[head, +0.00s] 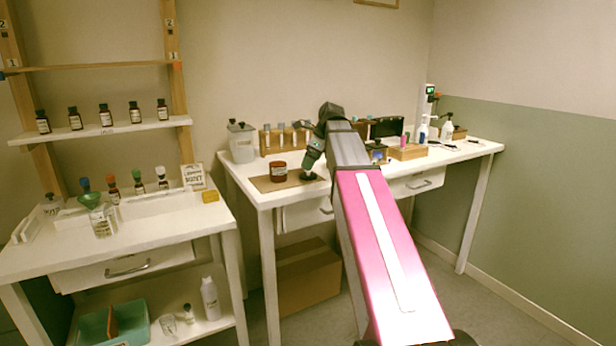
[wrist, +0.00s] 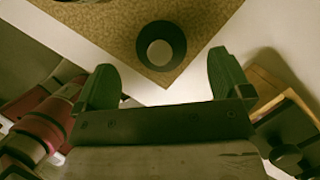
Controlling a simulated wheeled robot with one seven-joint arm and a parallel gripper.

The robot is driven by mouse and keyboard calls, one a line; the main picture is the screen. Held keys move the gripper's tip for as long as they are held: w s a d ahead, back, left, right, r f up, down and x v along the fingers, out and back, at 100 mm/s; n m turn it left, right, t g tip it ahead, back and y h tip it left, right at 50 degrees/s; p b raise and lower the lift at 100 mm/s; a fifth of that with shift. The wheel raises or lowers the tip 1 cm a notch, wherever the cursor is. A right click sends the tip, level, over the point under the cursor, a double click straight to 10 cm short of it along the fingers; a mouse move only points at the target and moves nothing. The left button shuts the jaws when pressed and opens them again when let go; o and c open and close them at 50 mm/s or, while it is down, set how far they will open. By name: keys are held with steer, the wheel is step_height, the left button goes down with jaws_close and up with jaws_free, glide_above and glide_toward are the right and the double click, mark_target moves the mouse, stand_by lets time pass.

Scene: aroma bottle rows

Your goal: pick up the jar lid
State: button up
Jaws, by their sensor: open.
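The jar lid (wrist: 161,47) is a dark round disc with a paler round centre. It lies on a brown mat (wrist: 195,22) near its corner in the wrist view. My gripper (wrist: 162,75) is open and empty, its two fingers apart, with the lid beyond and between the fingertips. In the head view, my gripper (head: 311,161) hangs over the mat (head: 262,184), just above the lid (head: 308,176), which is partly hidden. A brown jar (head: 278,172) with a label stands to the left on the mat.
A pale canister (head: 242,143) and a wooden rack of tubes (head: 284,138) stand behind the mat. A wooden tray (head: 408,152) and several bottles stand to the right. The white table's (head: 235,180) front left edge is close to the mat.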

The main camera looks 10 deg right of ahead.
mark_target(308, 173)
steer(key=x, duration=0.4)
steer(key=shift+s+d+f, duration=0.1)
steer(key=shift+f, duration=0.1)
steer(key=c, duration=1)
steer(key=shift+r, duration=0.1)
